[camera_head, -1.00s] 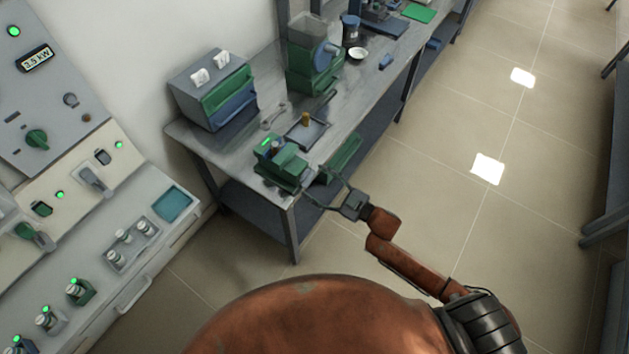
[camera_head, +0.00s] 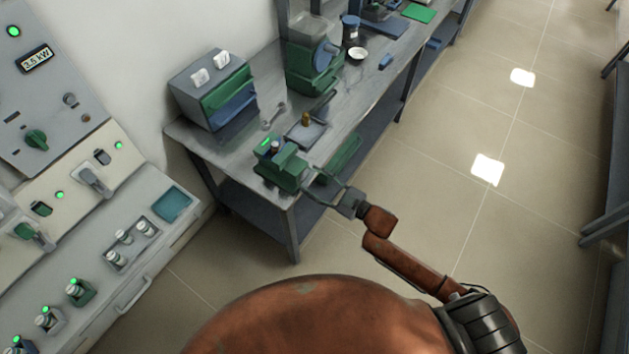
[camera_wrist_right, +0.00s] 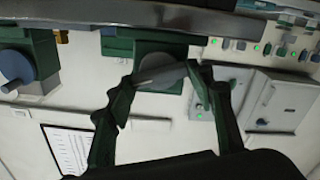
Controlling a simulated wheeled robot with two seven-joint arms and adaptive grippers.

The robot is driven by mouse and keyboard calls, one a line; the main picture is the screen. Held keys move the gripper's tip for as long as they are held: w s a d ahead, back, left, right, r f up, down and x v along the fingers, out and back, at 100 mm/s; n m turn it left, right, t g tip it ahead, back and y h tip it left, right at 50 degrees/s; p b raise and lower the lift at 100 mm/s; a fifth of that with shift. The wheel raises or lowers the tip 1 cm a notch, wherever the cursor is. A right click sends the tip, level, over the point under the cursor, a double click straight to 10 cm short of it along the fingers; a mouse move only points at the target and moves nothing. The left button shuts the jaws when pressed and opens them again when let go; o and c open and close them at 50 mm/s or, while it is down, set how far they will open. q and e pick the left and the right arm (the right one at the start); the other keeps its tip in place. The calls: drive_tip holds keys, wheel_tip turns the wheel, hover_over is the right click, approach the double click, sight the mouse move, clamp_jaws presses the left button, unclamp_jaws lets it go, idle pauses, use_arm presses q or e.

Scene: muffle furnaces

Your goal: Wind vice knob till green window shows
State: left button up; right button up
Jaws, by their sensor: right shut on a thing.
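The green vice (camera_head: 283,168) stands at the near corner of the grey workbench. A small bright green spot shows on its top. Its grey round knob with a bar across it shows in the right wrist view (camera_wrist_right: 158,80); in the head view the knob is mostly hidden by the gripper. My right gripper (camera_head: 308,183) is at the knob's side of the vice, beyond the bench edge. In the right wrist view its two dark green fingers (camera_wrist_right: 160,74) are shut on the knob bar, one at each end. My left gripper is out of view.
On the workbench (camera_head: 225,158) are a wrench (camera_head: 273,116), a small tray with a brass piece (camera_head: 306,119), a green machine (camera_head: 312,72) and a grey box (camera_head: 212,88). A control panel (camera_head: 75,125) stands at the left. The floor at the right is open.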

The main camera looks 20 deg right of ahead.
drive_tip(key=shift+r+m+p, duration=0.25)
drive_tip(key=shift+m+p, duration=0.65)
drive_tip(key=shift+p, duration=0.25)
drive_tip(key=shift+c, duration=0.3)
drive_tip(key=shift+f+m+p, duration=0.15)
drive_tip(key=shift+m+p, duration=0.15)
drive_tip(key=shift+m, duration=0.2)
drive_tip(key=shift+f, duration=0.1)
drive_tip(key=o, duration=1.2)
drive_tip(key=shift+c, duration=0.2)
drive_tip(key=shift+d, duration=0.15)
drive_tip(key=v, duration=1.1)
drive_tip(key=shift+s+d, duration=0.25)
drive_tip(key=shift+s, duration=0.05)
